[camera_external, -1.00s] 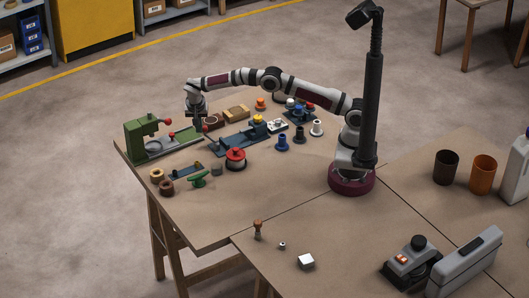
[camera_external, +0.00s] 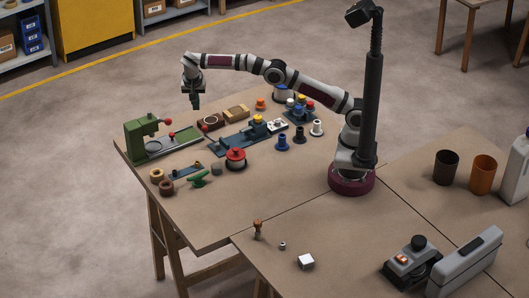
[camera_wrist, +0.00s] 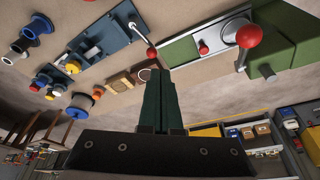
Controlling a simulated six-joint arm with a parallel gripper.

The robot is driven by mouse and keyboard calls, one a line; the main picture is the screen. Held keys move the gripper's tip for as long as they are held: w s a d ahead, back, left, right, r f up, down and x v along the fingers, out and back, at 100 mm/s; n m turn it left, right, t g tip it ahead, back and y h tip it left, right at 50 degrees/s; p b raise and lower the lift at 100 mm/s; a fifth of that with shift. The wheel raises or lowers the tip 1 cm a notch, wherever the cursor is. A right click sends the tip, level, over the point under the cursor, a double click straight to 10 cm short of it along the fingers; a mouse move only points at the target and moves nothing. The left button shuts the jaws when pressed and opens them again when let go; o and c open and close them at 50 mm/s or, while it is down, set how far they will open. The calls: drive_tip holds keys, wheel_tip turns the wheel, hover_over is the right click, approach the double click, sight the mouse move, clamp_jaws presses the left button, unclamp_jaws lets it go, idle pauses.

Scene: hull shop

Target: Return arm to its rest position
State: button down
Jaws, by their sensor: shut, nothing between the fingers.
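My gripper (camera_external: 196,104) is raised in the air over the back left part of the workbench, pointing down, clear of the things below it. Its fingers are shut together and hold nothing; they also show in the wrist view (camera_wrist: 160,85). My arm stretches left from its dark red base near the middle of the bench. The green press (camera_external: 148,137) with a red-knobbed lever stands left of and below the gripper in the external view. It also shows at the upper right of the wrist view (camera_wrist: 285,40).
Below the gripper lie a wooden block (camera_external: 236,112), a blue fixture (camera_external: 240,138), a red-topped spool (camera_external: 236,159) and several coloured spools. The air around the arm looks free.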

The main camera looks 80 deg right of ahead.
drive_tip(key=shift+v, duration=1.25)
